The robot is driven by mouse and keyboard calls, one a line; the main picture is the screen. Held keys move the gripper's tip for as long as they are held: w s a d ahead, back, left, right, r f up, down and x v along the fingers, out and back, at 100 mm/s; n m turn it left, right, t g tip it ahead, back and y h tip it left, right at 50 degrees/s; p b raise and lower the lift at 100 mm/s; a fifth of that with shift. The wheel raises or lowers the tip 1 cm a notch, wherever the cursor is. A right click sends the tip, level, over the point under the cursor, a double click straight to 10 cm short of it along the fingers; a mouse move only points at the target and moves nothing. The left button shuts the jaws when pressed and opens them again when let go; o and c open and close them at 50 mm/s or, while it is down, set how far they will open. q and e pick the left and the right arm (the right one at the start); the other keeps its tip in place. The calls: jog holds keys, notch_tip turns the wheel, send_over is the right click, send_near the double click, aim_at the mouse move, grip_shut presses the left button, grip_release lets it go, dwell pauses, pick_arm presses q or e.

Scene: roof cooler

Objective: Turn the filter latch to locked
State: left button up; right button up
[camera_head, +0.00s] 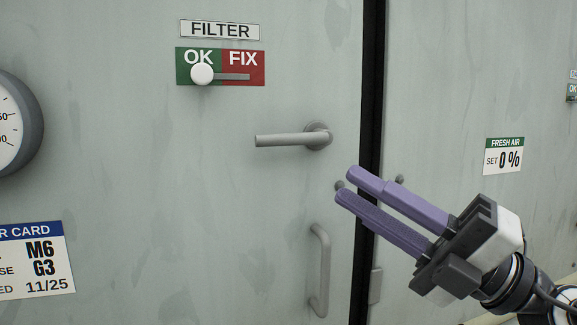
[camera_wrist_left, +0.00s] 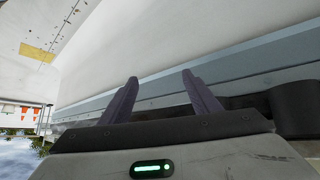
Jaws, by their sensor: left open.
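The latch is a grey lever (camera_head: 285,139) on the pale door in the head view. It lies about horizontal, from its round pivot at the right end to its free end at the left. My right gripper (camera_head: 347,184), with purple fingers, is below and right of the lever, apart from it in the picture. Its fingers show a gap with nothing held. My left gripper (camera_wrist_left: 159,78) shows in the left wrist view, fingers apart and empty, and is not in the head view.
Above the lever is a FILTER sign (camera_head: 220,30) over an OK/FIX slider whose white knob (camera_head: 202,74) is at OK. Below is a grey pull handle (camera_head: 319,270). A gauge (camera_head: 15,122) and a card (camera_head: 33,262) are at left. A FRESH AIR label (camera_head: 504,156) is at right.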

aim_at(283, 144)
jog(key=a+r+p, duration=0.1)
jog(key=a, duration=0.1)
jog(key=w+a+r+n+p, duration=0.1)
jog(key=a+r, duration=0.1)
jog(key=a, duration=0.1)
jog(key=w+a+r+n+g+p, duration=0.1)
jog(key=a+r, duration=0.1)
jog(key=a, duration=0.1)
jog(key=shift+w+a+r, duration=0.1)
jog(key=shift+w+r, duration=0.05)
jog(key=shift+w, duration=0.1)
jog(key=shift+w+a+r, duration=0.1)
jog(key=shift+w+a, duration=0.1)
jog(key=shift+a, duration=0.2)
pick_arm(q)
jog(key=shift+s+a+r, duration=0.1)
jog(key=shift+a+r, duration=0.1)
jog(key=shift+r, duration=0.25)
jog(key=shift+s+a+r, duration=0.1)
jog(key=shift+a+r, duration=0.05)
jog(key=shift+r, duration=0.3)
jog(key=shift+w+r, duration=0.1)
jog(key=shift+w, duration=0.05)
pick_arm(e)
grip_shut()
